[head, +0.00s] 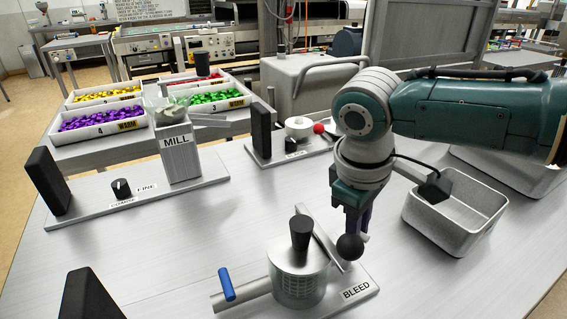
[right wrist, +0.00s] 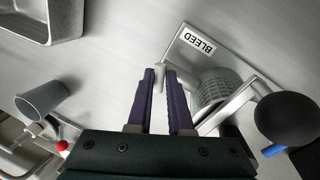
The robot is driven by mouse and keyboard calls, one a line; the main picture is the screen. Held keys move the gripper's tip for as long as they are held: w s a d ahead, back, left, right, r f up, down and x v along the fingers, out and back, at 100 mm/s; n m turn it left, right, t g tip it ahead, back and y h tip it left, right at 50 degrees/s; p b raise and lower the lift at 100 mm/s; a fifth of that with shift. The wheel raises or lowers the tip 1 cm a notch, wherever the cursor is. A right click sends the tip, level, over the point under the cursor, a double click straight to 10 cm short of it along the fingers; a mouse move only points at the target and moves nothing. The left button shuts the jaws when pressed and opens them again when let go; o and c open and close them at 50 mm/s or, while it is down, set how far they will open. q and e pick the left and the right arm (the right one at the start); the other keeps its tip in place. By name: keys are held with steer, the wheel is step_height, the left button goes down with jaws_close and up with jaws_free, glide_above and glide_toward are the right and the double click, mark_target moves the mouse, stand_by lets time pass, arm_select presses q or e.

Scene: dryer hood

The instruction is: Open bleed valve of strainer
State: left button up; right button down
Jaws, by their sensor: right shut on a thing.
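The strainer (head: 298,275) is a perforated metal cylinder with a black knob on top, on a base plate labelled BLEED (head: 356,289). It also shows in the right wrist view (right wrist: 215,86). A flat bar slants past it, and a black ball (head: 349,247) stands in front of my fingers. My right gripper (head: 361,232) points down at the plate's right side. In the right wrist view its purple fingers (right wrist: 160,76) are shut on a small metal piece, seemingly the bleed valve (right wrist: 161,70), beside the plate's label. The ball partly hides the fingertips in the head view. My left gripper is out of view.
An empty metal tray (head: 455,222) stands close right of my right arm. A blue-handled pipe (head: 227,284) sticks out left of the strainer. The MILL (head: 177,150) and bins of coloured pieces lie farther back left.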

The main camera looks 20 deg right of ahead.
steer(key=n+p, duration=0.2)
steer(key=n, duration=0.1)
steer(key=shift+s+r+n+t, duration=0.1)
steer(key=shift+r+n+t, duration=0.05)
steer(key=shift+n+t, duration=0.25)
steer(key=n+p, duration=0.1)
steer(key=n, duration=0.1)
steer(key=shift+d+n+y, duration=0.1)
steer(key=shift+n+y, duration=0.3)
steer(key=n, duration=0.3)
steer(key=shift+t+y, duration=0.3)
steer(key=shift+d+n+y, duration=0.1)
steer(key=shift+n+y, duration=0.2)
steer(key=shift+n, duration=1.8)
steer(key=c, duration=0.8)
jaws_free()
steer(key=shift+c, duration=0.2)
